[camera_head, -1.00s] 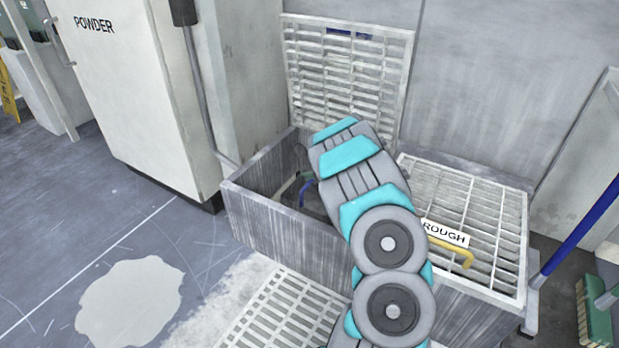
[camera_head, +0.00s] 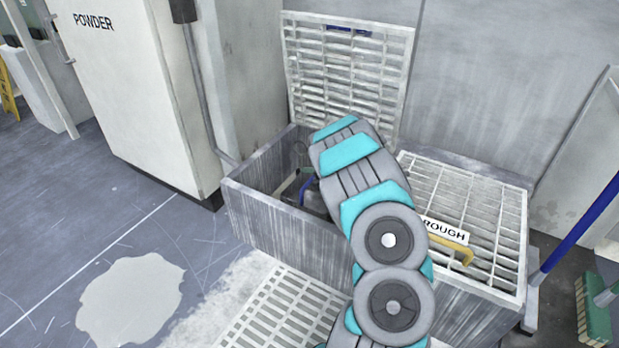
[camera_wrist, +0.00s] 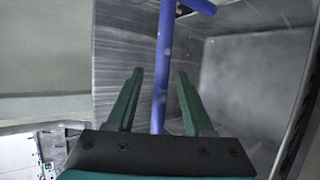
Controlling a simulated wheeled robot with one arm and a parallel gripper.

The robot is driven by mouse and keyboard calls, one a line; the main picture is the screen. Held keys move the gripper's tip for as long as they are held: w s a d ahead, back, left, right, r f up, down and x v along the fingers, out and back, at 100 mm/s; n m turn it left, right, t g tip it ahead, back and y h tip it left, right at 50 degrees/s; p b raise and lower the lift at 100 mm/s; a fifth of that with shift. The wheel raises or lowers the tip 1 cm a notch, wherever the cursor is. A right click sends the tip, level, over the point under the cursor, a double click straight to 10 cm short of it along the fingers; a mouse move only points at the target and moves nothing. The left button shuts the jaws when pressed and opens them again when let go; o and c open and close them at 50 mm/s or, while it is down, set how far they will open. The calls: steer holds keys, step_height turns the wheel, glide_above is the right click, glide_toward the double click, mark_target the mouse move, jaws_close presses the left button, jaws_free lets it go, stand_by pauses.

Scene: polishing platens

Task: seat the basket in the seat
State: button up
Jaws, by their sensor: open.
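My gripper (camera_wrist: 160,74) is open, with its two green fingers on either side of a blue bar in the wrist view. The bar (camera_wrist: 162,50) ends in a crosspiece at the top, like a T-handle. Whether the fingers touch it is unclear. In the head view a short blue piece (camera_head: 304,190) shows down inside the left bin, beside my arm. It looks like the same blue bar. A basket body and its seat cannot be made out; my arm hides much of the bin's inside.
The left bin (camera_head: 275,225) has its slatted lid (camera_head: 345,70) raised against the wall. The right bin is covered by a closed grid (camera_head: 485,215) with a ROUGH label (camera_head: 445,232) and a yellow handle. A POWDER cabinet (camera_head: 135,100) stands left. Open floor lies front left.

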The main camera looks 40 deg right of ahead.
steer(key=v, duration=0.7)
steer(key=shift+s+r+p, duration=0.15)
steer(key=shift+s+p, duration=0.05)
steer(key=shift+p, duration=0.25)
